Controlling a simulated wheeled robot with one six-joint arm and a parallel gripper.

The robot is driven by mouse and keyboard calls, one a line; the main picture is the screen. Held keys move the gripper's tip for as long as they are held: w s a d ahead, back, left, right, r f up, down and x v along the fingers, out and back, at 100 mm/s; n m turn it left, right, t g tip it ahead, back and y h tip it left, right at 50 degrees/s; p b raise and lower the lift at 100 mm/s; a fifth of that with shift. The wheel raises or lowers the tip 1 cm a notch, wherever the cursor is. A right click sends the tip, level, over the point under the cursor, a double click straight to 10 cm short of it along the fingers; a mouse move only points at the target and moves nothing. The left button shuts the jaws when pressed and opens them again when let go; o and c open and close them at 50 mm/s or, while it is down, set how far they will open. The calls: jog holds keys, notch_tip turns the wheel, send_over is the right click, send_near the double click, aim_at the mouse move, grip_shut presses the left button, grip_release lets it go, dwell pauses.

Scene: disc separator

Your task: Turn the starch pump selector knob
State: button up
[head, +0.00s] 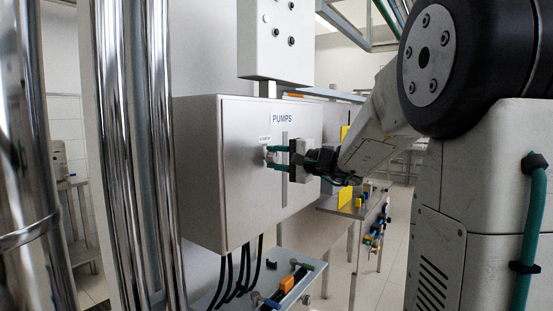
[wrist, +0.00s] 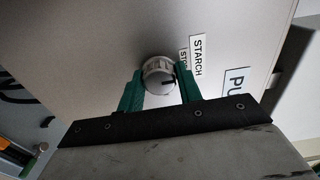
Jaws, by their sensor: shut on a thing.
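The starch selector knob (wrist: 158,73) is a round silver knob with a dark mark on its face, on the front of the grey PUMPS box (head: 225,190). The STARCH label (wrist: 198,55) is beside it in the wrist view, with a smaller, partly hidden label next to it. My gripper (wrist: 160,82) has its two green fingers on either side of the knob and is shut on it. In the head view my gripper (head: 270,156) reaches the box front from the right, and its fingers mostly hide the knob.
Shiny vertical pipes (head: 130,150) stand left of the box. A smaller panel (head: 276,38) is mounted above it. Black cables (head: 240,270) hang below, over a shelf (head: 285,285) with an orange item. A table (head: 350,208) with yellow parts stands behind.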

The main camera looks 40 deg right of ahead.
jog(key=shift+f, duration=0.1)
jog(key=o, duration=1)
jog(key=v, duration=0.7)
jog(key=shift+s+d, duration=0.15)
jog(key=shift+s, duration=0.2)
